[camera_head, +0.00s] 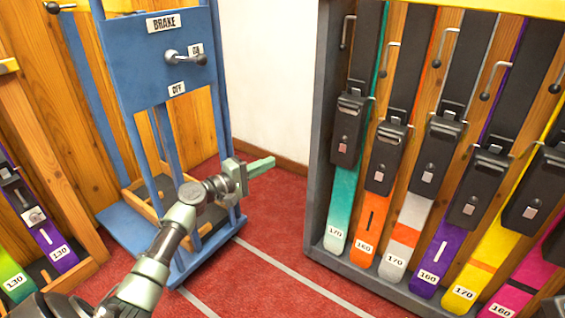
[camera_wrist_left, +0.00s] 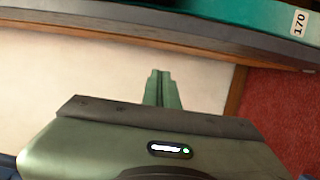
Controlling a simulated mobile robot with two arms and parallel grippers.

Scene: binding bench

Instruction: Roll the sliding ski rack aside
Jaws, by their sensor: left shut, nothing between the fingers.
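In the head view, a blue upright frame (camera_head: 133,80) stands at the left on a blue base. Its panel has a BRAKE label (camera_head: 164,22) and a lever (camera_head: 187,58) pointing right, close under the ON label (camera_head: 195,50); the OFF label (camera_head: 177,89) is lower. A grey-sided rack of skis (camera_head: 318,150) stands at the right. My left gripper (camera_head: 262,166) is shut and empty, between the blue frame and the grey rack, touching neither as far as I can tell. Its closed fingers (camera_wrist_left: 162,88) show in the wrist view. My right gripper is out of view.
Pale lines (camera_head: 300,277) run across the red carpet (camera_head: 270,215) from the blue base toward the lower right. A wooden rack (camera_head: 35,140) with skis stands at the far left. Open carpet lies between the blue frame and grey rack.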

